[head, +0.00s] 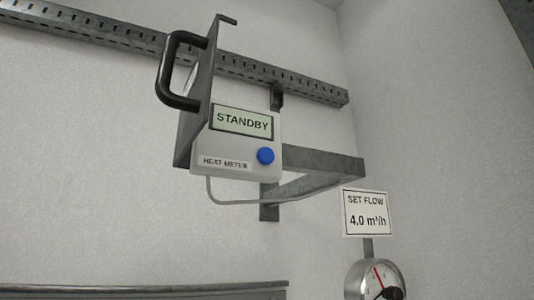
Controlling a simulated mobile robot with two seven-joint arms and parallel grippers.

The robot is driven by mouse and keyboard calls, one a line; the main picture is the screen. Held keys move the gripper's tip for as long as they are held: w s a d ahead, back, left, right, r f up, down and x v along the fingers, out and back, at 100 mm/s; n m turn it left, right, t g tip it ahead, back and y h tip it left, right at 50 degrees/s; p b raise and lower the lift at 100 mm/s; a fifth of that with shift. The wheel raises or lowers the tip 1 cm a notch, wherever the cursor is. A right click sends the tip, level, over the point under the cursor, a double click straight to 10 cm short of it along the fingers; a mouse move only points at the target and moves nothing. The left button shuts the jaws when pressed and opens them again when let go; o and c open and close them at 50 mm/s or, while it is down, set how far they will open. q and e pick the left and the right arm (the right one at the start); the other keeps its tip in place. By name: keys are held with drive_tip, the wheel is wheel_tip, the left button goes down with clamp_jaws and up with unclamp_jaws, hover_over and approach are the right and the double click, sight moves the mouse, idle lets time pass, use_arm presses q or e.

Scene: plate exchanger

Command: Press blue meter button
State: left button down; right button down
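The blue button (265,156) sticks out at the lower right of the front of the white heat meter (222,145). The meter's display (242,121) reads "STANDBY", and a label (224,163) below it reads "HEAT METER". A grey metal plate (197,110) with a black handle (172,70) stands at the meter's left side and hides part of it. Neither of my grippers is in the head view.
A slotted rail (300,87) runs along the wall above and behind the meter. A metal bracket (325,168) extends right of it, with a thin grey cable (240,202) below. A "SET FLOW 4.0 m³/h" sign (366,212) stands above a round gauge (375,280) at lower right. A metal edge (140,292) crosses the lower left.

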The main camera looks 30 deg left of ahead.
use_arm(q)
drive_tip(key=shift+w+r, duration=0.1)
drive_tip(key=shift+w+d+r, duration=0.1)
drive_tip(key=shift+w+r, duration=0.15)
drive_tip(key=shift+w, duration=0.1)
drive_tip(key=shift+s+f, duration=0.1)
drive_tip(key=shift+s, duration=0.05)
